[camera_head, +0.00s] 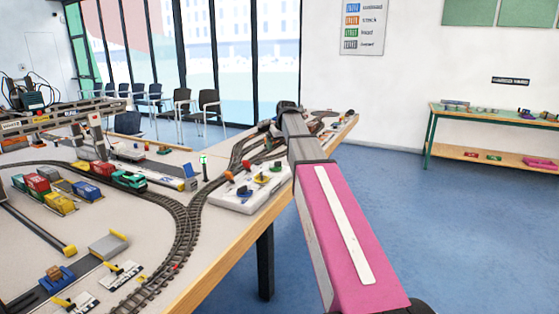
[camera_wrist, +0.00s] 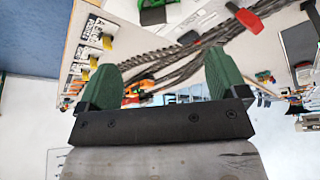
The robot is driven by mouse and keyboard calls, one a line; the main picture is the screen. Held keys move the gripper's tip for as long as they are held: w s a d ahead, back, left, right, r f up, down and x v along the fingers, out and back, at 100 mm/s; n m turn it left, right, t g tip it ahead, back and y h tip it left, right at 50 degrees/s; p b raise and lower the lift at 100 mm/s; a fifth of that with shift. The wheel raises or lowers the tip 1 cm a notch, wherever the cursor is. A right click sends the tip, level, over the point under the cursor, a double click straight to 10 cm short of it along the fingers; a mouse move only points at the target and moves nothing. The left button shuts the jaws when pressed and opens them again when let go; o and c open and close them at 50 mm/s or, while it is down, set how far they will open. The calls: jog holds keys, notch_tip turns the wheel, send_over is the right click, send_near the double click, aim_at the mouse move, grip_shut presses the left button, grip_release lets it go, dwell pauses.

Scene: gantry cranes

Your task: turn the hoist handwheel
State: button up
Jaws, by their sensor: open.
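My gripper (camera_wrist: 162,76) shows in the wrist view with its two green fingers wide apart and nothing between them. In the head view my arm reaches away over the table's right edge, and the gripper end (camera_head: 286,107) is small and dark over the far part of the table. A white control board (camera_head: 238,207) with small red, yellow, blue and green controls lies left of my arm. I cannot tell which part is the hoist handwheel. The gantry crane (camera_head: 62,117) stands at the far left.
The model table (camera_head: 218,252) carries curved track (camera_head: 185,225) and a train with a green locomotive (camera_head: 129,180). Label plates with yellow levers (camera_head: 120,274) lie at the near left. A green-legged side table (camera_head: 490,120) stands at the right wall. The blue floor between is clear.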

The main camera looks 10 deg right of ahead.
aim_at(276, 166)
jog(key=x, duration=1)
jog(key=shift+w+f, duration=0.1)
jog(key=shift+f, duration=0.2)
jog(key=c, duration=0.9)
